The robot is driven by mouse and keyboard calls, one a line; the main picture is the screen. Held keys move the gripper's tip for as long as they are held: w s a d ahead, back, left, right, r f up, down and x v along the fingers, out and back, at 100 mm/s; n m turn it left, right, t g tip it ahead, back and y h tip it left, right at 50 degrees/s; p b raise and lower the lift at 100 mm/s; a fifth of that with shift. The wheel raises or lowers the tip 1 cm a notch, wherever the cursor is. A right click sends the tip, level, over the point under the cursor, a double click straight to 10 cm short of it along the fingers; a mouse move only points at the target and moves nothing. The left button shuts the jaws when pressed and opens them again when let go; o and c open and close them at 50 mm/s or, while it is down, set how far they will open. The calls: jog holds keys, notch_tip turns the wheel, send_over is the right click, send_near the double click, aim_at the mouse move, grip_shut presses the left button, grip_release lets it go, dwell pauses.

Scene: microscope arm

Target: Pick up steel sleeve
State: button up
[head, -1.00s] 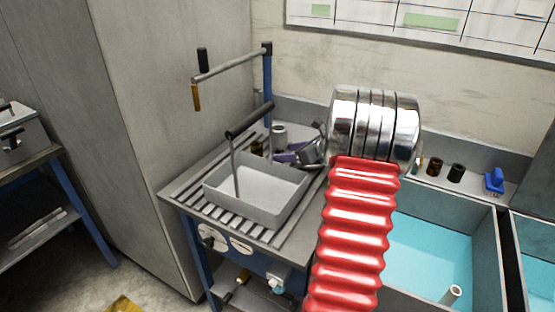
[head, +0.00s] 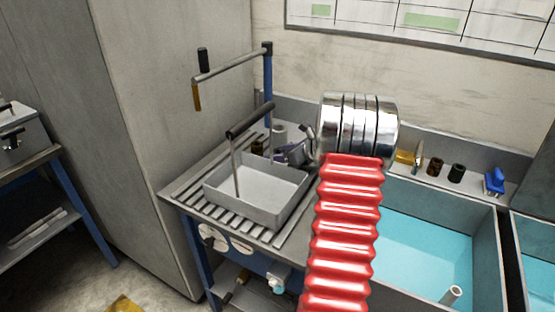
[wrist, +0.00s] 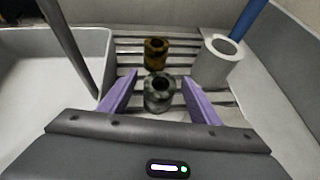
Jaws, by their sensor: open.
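The steel sleeve (wrist: 158,95), a short mottled grey ring with a dark bore, stands upright on the slatted rack in the wrist view. My gripper (wrist: 160,78) is open, with one purple finger on each side of the sleeve. Whether the fingers touch it is unclear. In the head view my gripper (head: 281,155) is small and low over the rack behind the grey tray, and I cannot make out the steel sleeve there. A brass-coloured sleeve (wrist: 156,54) stands just beyond the steel one.
A larger pale grey cylinder (wrist: 217,62) stands close to the right finger, with a blue post (wrist: 247,18) behind it. A grey tray (head: 283,217) with a thin rod rising from it lies left of my gripper. Water-filled basins (head: 424,250) lie to the right.

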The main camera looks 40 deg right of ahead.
aim_at(278, 152)
jog(key=shift+c, duration=0.4)
jog(key=c, duration=1.3)
jog(key=shift+r, duration=0.15)
notch_tip(278, 152, up, 10)
jog(key=shift+f, duration=0.1)
